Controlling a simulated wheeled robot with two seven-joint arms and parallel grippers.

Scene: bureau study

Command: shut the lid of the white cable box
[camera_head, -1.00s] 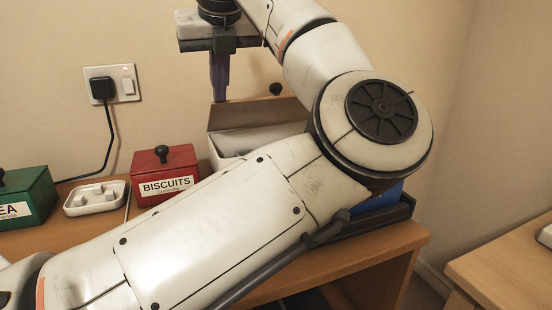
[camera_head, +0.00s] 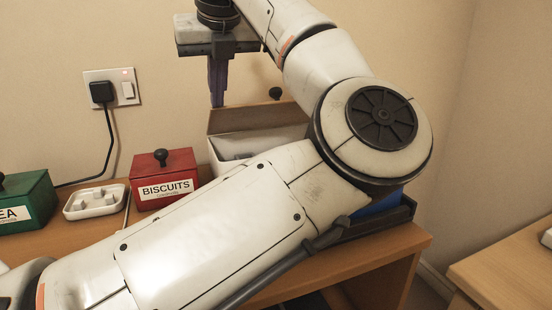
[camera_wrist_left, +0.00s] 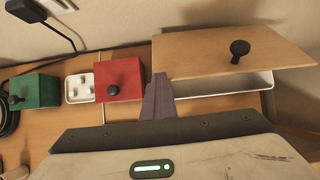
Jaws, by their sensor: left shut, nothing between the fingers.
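The white cable box (camera_head: 218,161) stands at the back of the desk by the wall, partly hidden behind my left arm. Its brown lid (camera_head: 236,119) is open, raised at a slant, with the white inside showing below it. A black knob (camera_head: 275,93) shows above the lid's top edge. The left wrist view shows the lid's wooden outer face (camera_wrist_left: 200,55) with its knob (camera_wrist_left: 239,49) and the box's white rim (camera_wrist_left: 220,84). My left gripper (camera_head: 217,102) is shut and empty, pointing down at the lid's left end. I cannot tell whether it touches. My right gripper is out of view.
A red biscuits tin (camera_head: 165,178) stands left of the box, then a white tray (camera_head: 96,213) and a green tin (camera_head: 24,201). A blue thing in a dark tray (camera_head: 376,217) lies to the right. A plug and cable (camera_head: 103,92) hang on the wall.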

